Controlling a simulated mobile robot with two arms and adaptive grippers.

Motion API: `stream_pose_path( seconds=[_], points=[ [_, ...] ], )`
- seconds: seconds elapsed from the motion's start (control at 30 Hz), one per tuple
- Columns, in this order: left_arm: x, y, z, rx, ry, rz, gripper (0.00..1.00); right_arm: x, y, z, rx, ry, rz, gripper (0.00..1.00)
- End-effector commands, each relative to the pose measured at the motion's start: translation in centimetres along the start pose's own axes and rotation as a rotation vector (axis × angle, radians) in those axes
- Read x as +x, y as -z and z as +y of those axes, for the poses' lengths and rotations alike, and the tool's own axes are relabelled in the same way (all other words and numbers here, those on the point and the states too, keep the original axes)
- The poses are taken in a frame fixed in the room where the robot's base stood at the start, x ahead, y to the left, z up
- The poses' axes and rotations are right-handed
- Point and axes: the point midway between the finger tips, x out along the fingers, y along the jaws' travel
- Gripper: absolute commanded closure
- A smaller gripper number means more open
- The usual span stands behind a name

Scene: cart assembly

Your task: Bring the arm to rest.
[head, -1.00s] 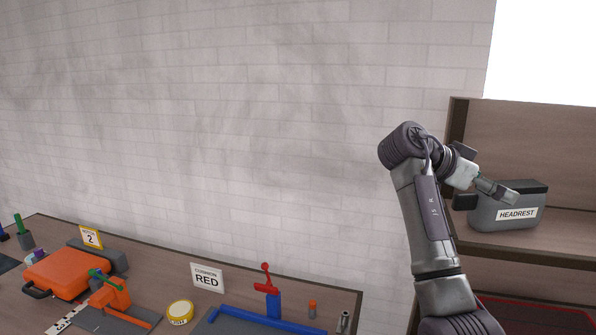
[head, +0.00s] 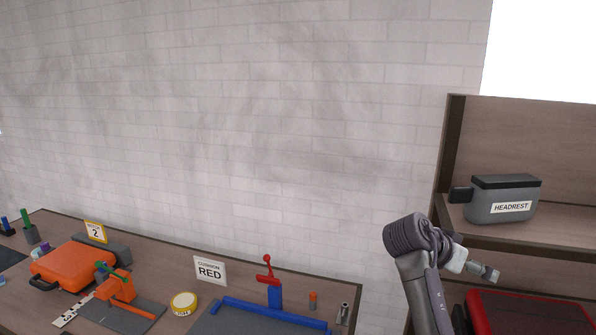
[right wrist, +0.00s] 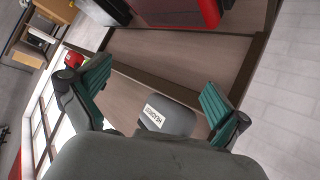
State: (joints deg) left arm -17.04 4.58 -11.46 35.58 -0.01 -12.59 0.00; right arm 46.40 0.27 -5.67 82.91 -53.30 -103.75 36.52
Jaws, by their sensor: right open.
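My right arm (head: 425,275) rises from the bottom right in the head view, and its gripper (head: 487,272) points right, in front of the shelf and below the upper board. In the right wrist view the gripper (right wrist: 155,100) is open, its two green-padded fingers apart with nothing held between them. The grey headrest box (head: 503,203) with a dark lid stands on the upper shelf board, above and apart from the gripper. The headrest box also shows in the right wrist view (right wrist: 176,117), beyond the fingers. My left gripper is not in view.
A wooden shelf (head: 456,150) stands at the right, with a red case (head: 530,312) on its lower level. A workbench (head: 150,255) at the left holds an orange toolbox (head: 70,265), yellow tape (head: 184,304), a red clamp on a blue fixture (head: 272,292) and a "CUSHION RED" sign (head: 210,270).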

Motion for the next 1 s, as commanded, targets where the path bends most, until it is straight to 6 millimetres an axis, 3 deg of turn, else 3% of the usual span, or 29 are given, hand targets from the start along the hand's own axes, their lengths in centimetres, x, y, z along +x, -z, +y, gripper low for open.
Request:
stream_pose_path(
  seconds=[0.03, 0.23, 0.37, 0.5, 0.6, 0.7, 1.0],
  points=[
    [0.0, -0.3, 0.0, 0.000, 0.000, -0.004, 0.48, 1.2, -3.0, 0.1, -0.058, 0.028, -0.025, 0.00],
    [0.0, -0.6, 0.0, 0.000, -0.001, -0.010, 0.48, 3.9, -15.4, 1.7, -0.317, 0.207, -0.129, 0.00],
    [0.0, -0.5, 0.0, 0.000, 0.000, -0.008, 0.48, 4.0, -23.2, 4.2, -0.482, 0.343, -0.195, 0.00],
    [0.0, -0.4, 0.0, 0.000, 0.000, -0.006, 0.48, 2.5, -30.5, 8.0, -0.643, 0.497, -0.262, 0.00],
    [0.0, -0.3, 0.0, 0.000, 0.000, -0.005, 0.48, 0.8, -34.1, 10.5, -0.726, 0.594, -0.297, 0.00],
    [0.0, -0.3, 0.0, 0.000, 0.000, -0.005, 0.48, -0.6, -36.4, 12.4, -0.784, 0.667, -0.323, 0.00],
    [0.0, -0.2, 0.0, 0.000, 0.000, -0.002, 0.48, -4.7, -40.5, 17.0, -0.893, 0.832, -0.379, 0.00]
  ],
)
